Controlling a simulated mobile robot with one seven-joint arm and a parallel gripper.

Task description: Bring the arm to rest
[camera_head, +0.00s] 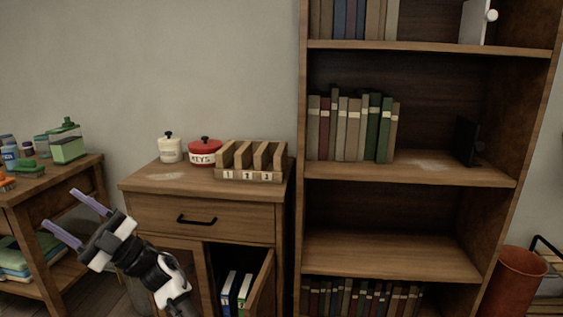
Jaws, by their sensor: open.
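My gripper (76,218) is at the lower left, in front of the wooden cabinet (152,183). Its two pale purple fingers are spread apart with nothing between them. They point up and to the left, toward the side table (85,172). My arm reaches in from the bottom edge. The gripper appears clear of the furniture, though its exact distance from the side table and cabinet cannot be told.
The cabinet's lower door (261,290) stands ajar, with binders (236,290) inside. A red KEYS jar (204,151), a white jar (170,149) and a numbered wooden rack (250,163) stand on top. A tall bookcase (410,170) is right; a red bin (517,280) stands beside it.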

